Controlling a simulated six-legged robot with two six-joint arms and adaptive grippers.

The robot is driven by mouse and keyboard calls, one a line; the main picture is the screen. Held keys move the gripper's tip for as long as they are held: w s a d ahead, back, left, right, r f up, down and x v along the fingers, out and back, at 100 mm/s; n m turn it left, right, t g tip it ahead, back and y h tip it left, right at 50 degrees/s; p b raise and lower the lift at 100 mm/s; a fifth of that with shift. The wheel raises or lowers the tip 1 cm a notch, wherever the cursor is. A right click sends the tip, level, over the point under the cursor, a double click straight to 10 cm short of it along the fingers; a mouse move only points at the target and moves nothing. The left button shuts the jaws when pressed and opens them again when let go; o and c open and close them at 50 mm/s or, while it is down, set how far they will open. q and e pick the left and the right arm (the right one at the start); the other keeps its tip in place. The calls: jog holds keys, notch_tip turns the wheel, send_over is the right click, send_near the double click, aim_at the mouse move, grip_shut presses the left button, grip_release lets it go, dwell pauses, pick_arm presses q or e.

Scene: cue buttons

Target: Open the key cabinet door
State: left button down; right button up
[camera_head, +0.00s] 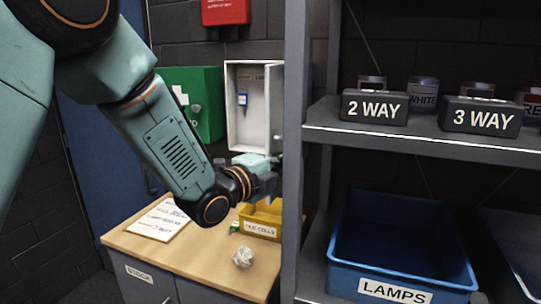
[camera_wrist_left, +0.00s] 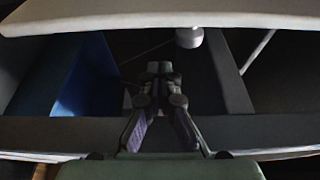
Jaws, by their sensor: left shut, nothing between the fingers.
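The key cabinet (camera_head: 245,108) is a pale box on the back wall in the head view. Its inside shows, with a key on a blue tag (camera_head: 242,99) hanging in it. Its door (camera_head: 274,105) stands swung out on the right side, its right edge close to or behind the shelf upright. My left gripper (camera_head: 275,168) is below the door, near the shelf upright; its tips are hard to make out there. In the left wrist view its fingers (camera_wrist_left: 160,70) are shut and empty. My right gripper is out of view.
A grey shelf upright (camera_head: 296,150) stands right beside my left gripper. A yellow bin (camera_head: 262,222), a paper sheet (camera_head: 160,220) and a crumpled ball (camera_head: 243,257) lie on the wooden counter (camera_head: 200,262). A blue LAMPS bin (camera_head: 400,250) is on the shelf.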

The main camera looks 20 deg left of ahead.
pick_arm(q)
jog(key=a+p, duration=0.1)
jog(key=a, duration=0.3)
jog(key=shift+w, duration=0.1)
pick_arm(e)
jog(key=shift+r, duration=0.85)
